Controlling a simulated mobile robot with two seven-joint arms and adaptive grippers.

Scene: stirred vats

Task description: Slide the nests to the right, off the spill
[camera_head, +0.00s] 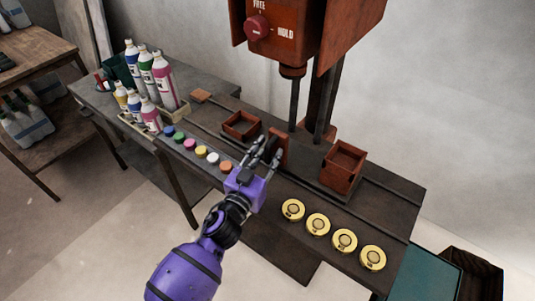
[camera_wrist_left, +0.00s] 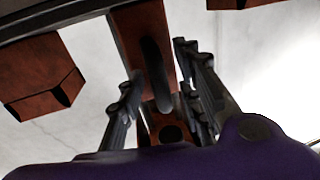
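Two rust-red open-topped boxes, which look like the nests, sit on the dark railed bench in the head view: a shallower left nest (camera_head: 241,124) and a taller right nest (camera_head: 343,167). A rust-red upright plate or handle (camera_head: 279,146) stands between them. My left gripper (camera_head: 267,149) is at this upright, fingers apart. In the left wrist view the fingers (camera_wrist_left: 158,64) are spread, with a red-brown bar (camera_wrist_left: 145,30) showing beyond and between them. I cannot tell whether they touch it. I cannot make out a spill. My right gripper is not in view.
A red machine head (camera_head: 315,35) on dark columns rises behind the bench. Several yellow round tins (camera_head: 318,224) line the front right edge. Several coloured caps (camera_head: 200,151) lie left of my gripper. Bottles (camera_head: 163,82) stand at the left end. A teal surface (camera_head: 425,275) lies right.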

